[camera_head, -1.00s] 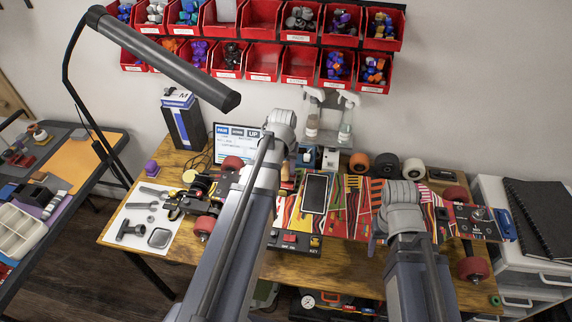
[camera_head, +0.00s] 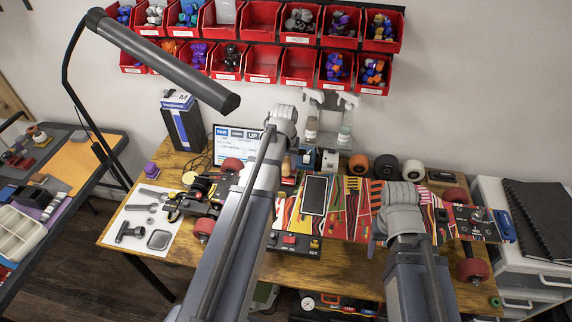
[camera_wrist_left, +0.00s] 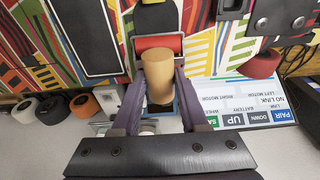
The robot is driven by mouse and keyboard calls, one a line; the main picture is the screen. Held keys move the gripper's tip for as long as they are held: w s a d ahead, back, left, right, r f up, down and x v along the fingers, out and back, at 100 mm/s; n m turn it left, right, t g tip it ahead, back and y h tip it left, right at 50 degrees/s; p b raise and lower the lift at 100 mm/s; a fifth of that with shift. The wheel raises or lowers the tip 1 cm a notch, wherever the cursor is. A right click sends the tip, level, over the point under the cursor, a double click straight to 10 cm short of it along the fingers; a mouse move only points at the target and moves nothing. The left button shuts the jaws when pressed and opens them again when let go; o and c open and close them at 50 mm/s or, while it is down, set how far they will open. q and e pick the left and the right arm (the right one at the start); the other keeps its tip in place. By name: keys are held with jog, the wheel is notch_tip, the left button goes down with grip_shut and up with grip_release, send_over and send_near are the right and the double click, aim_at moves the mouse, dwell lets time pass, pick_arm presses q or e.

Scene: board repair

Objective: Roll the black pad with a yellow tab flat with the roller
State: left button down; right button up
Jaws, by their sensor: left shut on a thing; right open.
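My left gripper (camera_wrist_left: 160,82) is shut on the wooden handle of the roller (camera_wrist_left: 160,72). The roller's red drum (camera_wrist_left: 158,43) sits at the near end of the black pad (camera_wrist_left: 155,19) in the left wrist view. The pad lies on the patterned board (camera_wrist_left: 205,30), and a bit of its yellow tab (camera_wrist_left: 152,2) shows at the top edge. Whether the drum presses on the pad or hovers just above it I cannot tell. In the head view my left arm hides the pad. My right gripper (camera_head: 376,246) is open by the board's front edge, mostly hidden by its own wrist.
A dark panel (camera_head: 315,194) lies on the board. Red wheels (camera_head: 474,270) stick out at its ends. A screen (camera_head: 236,143), spray bottles (camera_head: 312,128) and loose wheels (camera_head: 385,166) stand behind. A white mat with tools (camera_head: 133,214) lies at left; a lamp (camera_head: 165,60) hangs above.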

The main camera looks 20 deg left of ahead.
pick_arm(q)
jog(key=shift+w+a, duration=0.25)
jog(key=shift+w, duration=0.75)
jog(key=shift+s, duration=0.1)
jog(key=shift+s+d, duration=0.15)
jog(key=shift+s, duration=0.4)
jog(key=shift+s+d, duration=0.15)
jog(key=shift+s, duration=0.4)
jog(key=shift+s+d, duration=0.15)
jog(key=shift+s, duration=0.5)
jog(key=shift+s+d, duration=0.15)
jog(key=shift+s, duration=0.45)
jog(key=shift+w+a, duration=0.15)
jog(key=shift+w, duration=0.5)
jog(key=shift+w+a, duration=0.15)
jog(key=shift+w, duration=0.45)
